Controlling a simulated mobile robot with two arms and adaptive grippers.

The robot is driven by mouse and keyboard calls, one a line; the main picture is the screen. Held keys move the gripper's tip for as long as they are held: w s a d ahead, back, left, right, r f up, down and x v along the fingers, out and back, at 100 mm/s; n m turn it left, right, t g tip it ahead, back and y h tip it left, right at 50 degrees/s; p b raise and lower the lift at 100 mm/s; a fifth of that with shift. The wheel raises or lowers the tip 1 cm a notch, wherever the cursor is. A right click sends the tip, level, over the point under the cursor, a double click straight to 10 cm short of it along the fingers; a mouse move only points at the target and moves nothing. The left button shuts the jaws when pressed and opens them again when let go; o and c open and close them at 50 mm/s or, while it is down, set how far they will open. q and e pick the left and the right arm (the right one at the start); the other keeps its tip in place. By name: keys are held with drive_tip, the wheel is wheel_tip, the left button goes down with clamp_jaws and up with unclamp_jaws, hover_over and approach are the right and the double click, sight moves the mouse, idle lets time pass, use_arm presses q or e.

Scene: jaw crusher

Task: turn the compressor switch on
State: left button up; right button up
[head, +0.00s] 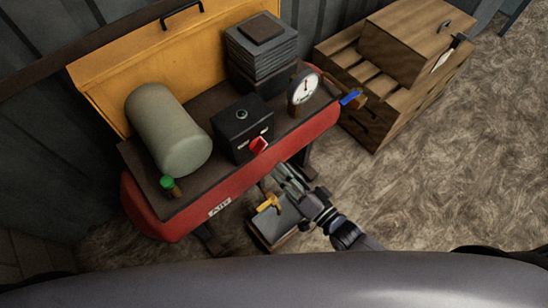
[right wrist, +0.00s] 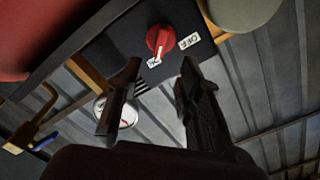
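The compressor (head: 160,227) has a long red tank marked AIR and a black control box (head: 232,123) on top. A red switch knob (head: 258,145) sticks out of the box front; the right wrist view shows the knob (right wrist: 160,39) just beyond the fingertips. A label reading OFF (right wrist: 189,42) is beside it, and another label (right wrist: 154,62) is too small to read. My right gripper (head: 281,174) is below and in front of the knob; in the right wrist view its fingers (right wrist: 161,64) are apart with nothing between them. My left gripper is not in view.
A pressure gauge (head: 304,87) and blue-handled valve (head: 352,97) are at the compressor's right end. A low box (head: 281,222) lies beneath my right gripper. A wooden crate (head: 405,45) stands at the right.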

drive_tip(key=shift+v, duration=1.2)
drive_tip(key=s+d+f+n+g+h, duration=0.15)
drive_tip(key=d+f, duration=0.25)
drive_tip(key=f, duration=0.4)
drive_tip(key=s+d+f+g+h, duration=0.2)
drive_tip(key=s+d+f+h, duration=0.1)
drive_tip(key=f, duration=0.6)
drive_tip(key=s+d+f+n+g+h, duration=0.1)
drive_tip(key=s+d+f+g+h, duration=0.2)
drive_tip(key=f, duration=0.5)
drive_tip(key=s+d+f+g+h, duration=0.1)
drive_tip(key=s+d+f+g, duration=0.1)
drive_tip(key=s+f, duration=0.2)
drive_tip(key=s+d+f+n+g+h, duration=0.1)
drive_tip(key=s+f, duration=0.3)
drive_tip(key=s, duration=0.7)
drive_tip(key=s+d+f+n+g+h, duration=0.1)
drive_tip(key=s+d+f+g, duration=0.2)
drive_tip(key=s, duration=0.4)
drive_tip(key=shift+s+d+f+g, duration=0.2)
drive_tip(key=shift+s+f+g, duration=0.15)
drive_tip(key=shift+f+g, duration=0.35)
drive_tip(key=shift+f, duration=0.15)
